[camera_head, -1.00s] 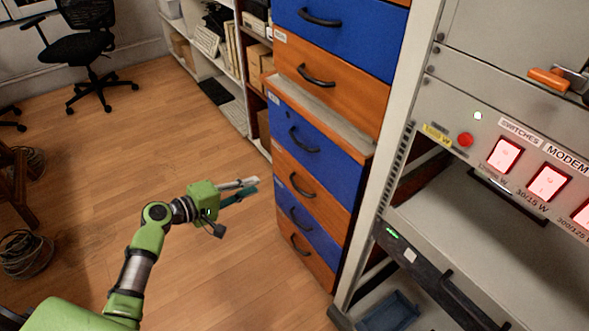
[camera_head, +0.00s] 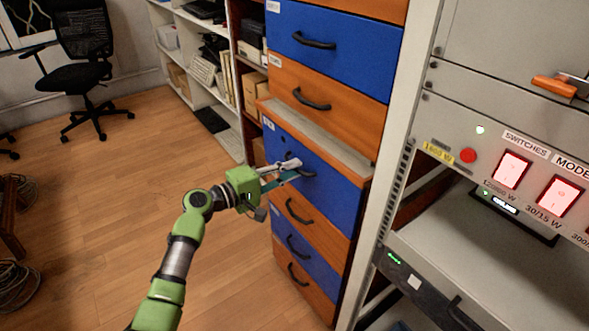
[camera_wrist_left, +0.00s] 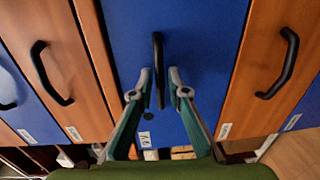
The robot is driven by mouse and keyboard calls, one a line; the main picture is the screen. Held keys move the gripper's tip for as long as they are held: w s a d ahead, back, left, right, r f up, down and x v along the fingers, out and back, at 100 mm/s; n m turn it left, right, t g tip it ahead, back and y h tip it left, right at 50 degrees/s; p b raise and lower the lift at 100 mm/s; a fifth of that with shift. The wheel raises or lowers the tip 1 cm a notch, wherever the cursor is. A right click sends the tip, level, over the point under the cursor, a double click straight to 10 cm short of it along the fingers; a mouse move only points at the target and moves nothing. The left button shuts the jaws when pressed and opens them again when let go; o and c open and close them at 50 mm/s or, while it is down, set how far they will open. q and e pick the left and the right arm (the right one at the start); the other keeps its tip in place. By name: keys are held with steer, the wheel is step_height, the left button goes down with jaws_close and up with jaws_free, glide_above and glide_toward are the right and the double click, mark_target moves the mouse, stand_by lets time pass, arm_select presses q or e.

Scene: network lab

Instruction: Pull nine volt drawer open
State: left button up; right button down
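The nine volt drawer is the blue drawer (camera_head: 335,185) below the cabinet's ledge, and it looks shut. In the left wrist view its blue front (camera_wrist_left: 205,45) carries a small label reading 9V (camera_wrist_left: 145,139). Its dark curved handle (camera_wrist_left: 158,45) runs upright in that view. My left gripper (camera_head: 291,169) reaches the drawer front at the handle. In the wrist view its two fingertips (camera_wrist_left: 160,78) are apart, one on each side of the handle, with a small gap showing. The fingers partly hide the handle in the head view. My right gripper is in neither view.
Orange and blue drawers with similar handles lie above and below, including an orange one (camera_head: 308,219) just beneath. A grey equipment rack (camera_head: 480,95) with lit red switches stands close on the right. Shelves (camera_head: 190,50) and a black chair (camera_head: 85,65) are behind.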

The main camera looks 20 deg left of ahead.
arm_select(q)
steer(key=shift+w+d, duration=0.45)
steer(key=shift+w, duration=0.05)
jaws_close()
steer(key=shift+f, duration=0.1)
